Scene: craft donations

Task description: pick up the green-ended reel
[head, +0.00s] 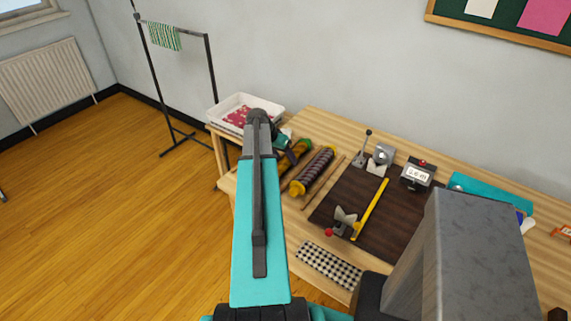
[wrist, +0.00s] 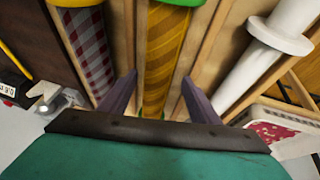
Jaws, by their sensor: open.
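The green-ended reel (wrist: 165,48) carries yellow patterned cloth. In the wrist view it lies in the middle, running away between the two fingers of my gripper (wrist: 160,77). The gripper is open, with one finger to each side of the reel, and nothing is held. Whether the fingers are down beside it or still above it I cannot tell. In the head view the same reel (head: 301,147) lies on the table, partly hidden by my arm. A purple checked reel with yellow ends (head: 314,170) lies to its right; it also shows at left in the wrist view (wrist: 92,50).
Wooden strips (wrist: 128,30) run between the reels. A white reel (wrist: 250,65) lies at right in the wrist view. A white tray with red pieces (head: 262,100) sits at the table's far left. A dark board (head: 375,215) with tools lies right of the reels.

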